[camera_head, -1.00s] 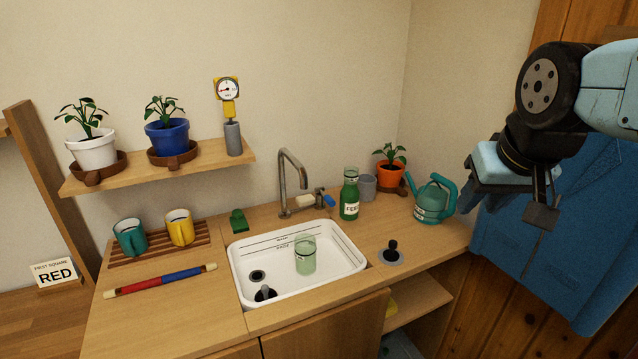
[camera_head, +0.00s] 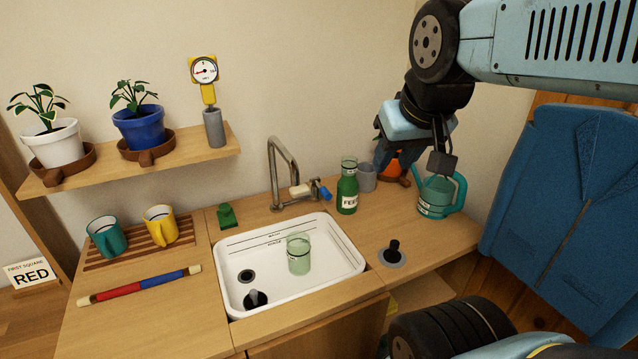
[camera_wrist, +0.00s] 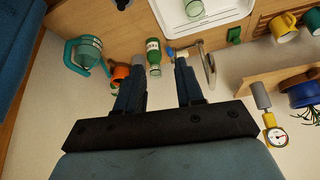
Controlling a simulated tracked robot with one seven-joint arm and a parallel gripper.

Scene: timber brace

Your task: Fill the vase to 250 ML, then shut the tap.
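The vase, a clear greenish glass (camera_head: 299,257), stands upright in the white sink (camera_head: 346,262). I cannot read its marks or tell its water level. The metal tap (camera_head: 276,165) rises behind the sink, its spout above the basin's back edge. No stream shows. A blue tap handle (camera_head: 325,193) is at the right of its base. My gripper (camera_head: 412,166) is open and empty, in the air near the orange pot and teal watering can, right of the tap. In the wrist view its two fingers are apart (camera_wrist: 160,88), with the tap (camera_wrist: 207,64) beyond the right finger.
A green bottle (camera_head: 347,193), a grey cup (camera_head: 367,177), an orange potted plant (camera_head: 394,169) and a teal watering can (camera_head: 447,197) stand right of the tap. A shelf (camera_head: 190,157) with pots and a gauge (camera_head: 205,71) is at left. A black plunger knob (camera_head: 393,249) stands at the right counter.

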